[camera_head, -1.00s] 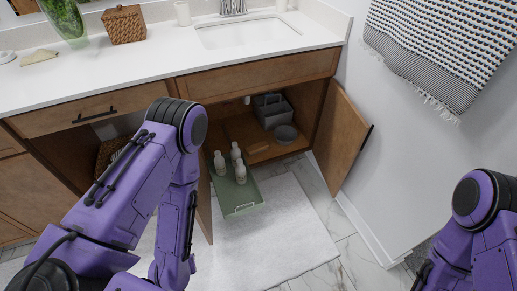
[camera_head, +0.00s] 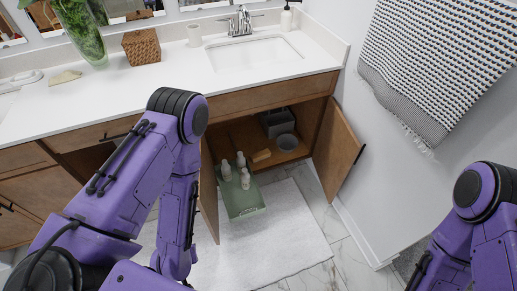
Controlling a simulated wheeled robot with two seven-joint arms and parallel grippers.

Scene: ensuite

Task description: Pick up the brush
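A small tan, block-like item (camera_head: 261,156) lies on the floor of the open cabinet under the sink, just behind the green pull-out tray. It may be the brush, but it is too small to tell. No other brush is clear to see. My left arm comes in from the left in front of the cabinet, and its gripper is out of the picture. My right arm shows at the lower right edge, and its gripper is also out of the picture.
The green tray (camera_head: 246,212) holds several pale bottles (camera_head: 245,180). A grey caddy (camera_head: 277,123) and a grey bowl (camera_head: 287,142) stand deeper inside. The open right door (camera_head: 338,152) juts out. A white mat (camera_head: 285,235) covers the floor in front.

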